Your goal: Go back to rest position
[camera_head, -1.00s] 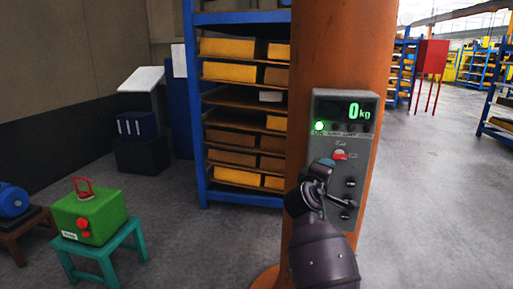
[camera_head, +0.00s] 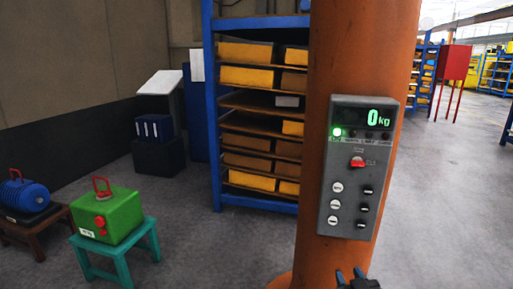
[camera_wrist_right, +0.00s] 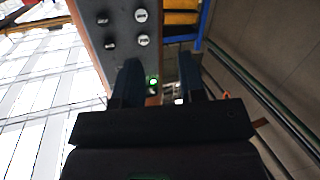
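A grey control panel (camera_head: 350,190) is fixed to an orange column (camera_head: 325,255). Its display (camera_head: 379,118) reads 0 kg, a green lamp (camera_head: 337,132) is lit, and a red switch (camera_head: 357,162) sits above several round buttons. My right gripper (camera_head: 352,275) shows only its dark blue fingertips at the bottom edge, below the panel and apart from it. In the right wrist view, my right gripper (camera_wrist_right: 161,78) has its fingers spread with nothing between them; the panel (camera_wrist_right: 97,40) shows beyond. My left gripper is not in view.
A green weight (camera_head: 108,218) with a red handle sits on a teal stool (camera_head: 112,262). A blue ribbed weight (camera_head: 22,195) sits on a brown stool at left. A blue rack (camera_head: 216,150) with yellow bins stands behind the column. Floor at right is open.

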